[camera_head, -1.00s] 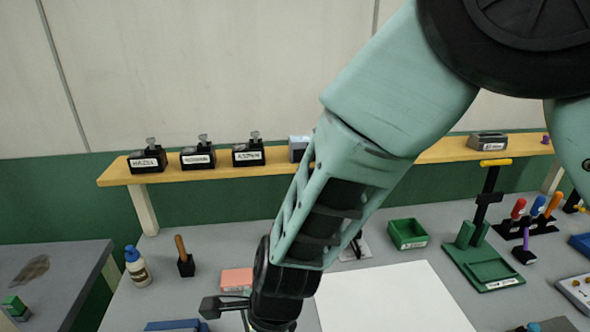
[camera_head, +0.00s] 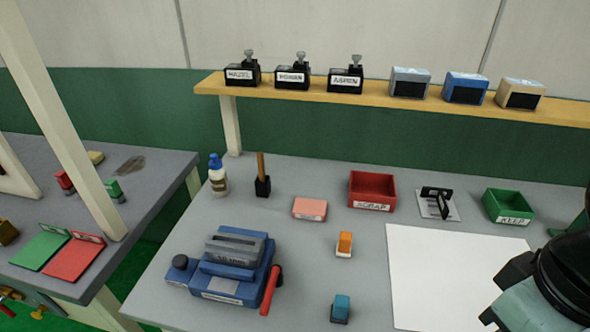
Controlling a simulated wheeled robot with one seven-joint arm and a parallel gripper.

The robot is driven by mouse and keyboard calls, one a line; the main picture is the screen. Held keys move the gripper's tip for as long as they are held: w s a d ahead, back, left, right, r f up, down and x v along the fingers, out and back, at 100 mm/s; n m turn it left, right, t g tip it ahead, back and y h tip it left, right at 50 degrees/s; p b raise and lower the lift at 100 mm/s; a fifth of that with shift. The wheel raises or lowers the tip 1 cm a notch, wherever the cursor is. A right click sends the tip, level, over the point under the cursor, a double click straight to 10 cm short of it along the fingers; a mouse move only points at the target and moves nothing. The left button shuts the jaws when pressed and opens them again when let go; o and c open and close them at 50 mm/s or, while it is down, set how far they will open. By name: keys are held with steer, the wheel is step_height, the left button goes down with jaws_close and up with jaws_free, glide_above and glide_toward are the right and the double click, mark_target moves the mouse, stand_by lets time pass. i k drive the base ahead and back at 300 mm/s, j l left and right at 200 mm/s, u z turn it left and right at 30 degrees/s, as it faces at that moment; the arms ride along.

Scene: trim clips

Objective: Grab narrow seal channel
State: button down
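I cannot tell which thing, if any, is the narrow seal channel. Small candidates on the grey bench are an orange block with a white base (camera_head: 344,244) and a teal block with a dark base (camera_head: 340,308). My gripper (camera_head: 497,300) is only partly in view at the lower right, over the right side of the white sheet (camera_head: 430,265). Its dark body shows at the picture's edge. Whether its fingers are open or shut is hidden. Nothing is seen in it.
A blue machine with a red handle (camera_head: 228,268) stands front left. Behind are a pink block (camera_head: 309,208), a red bin (camera_head: 372,190), a black fixture (camera_head: 437,203) and a green bin (camera_head: 508,206). The shelf (camera_head: 300,88) holds several labelled blocks.

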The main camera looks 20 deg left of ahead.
mark_target(229, 248)
steer(key=u, duration=1.4)
steer(key=i+l+z, duration=0.15)
steer(key=z, duration=0.3)
steer(key=i+l, duration=0.05)
steer(key=l, duration=0.05)
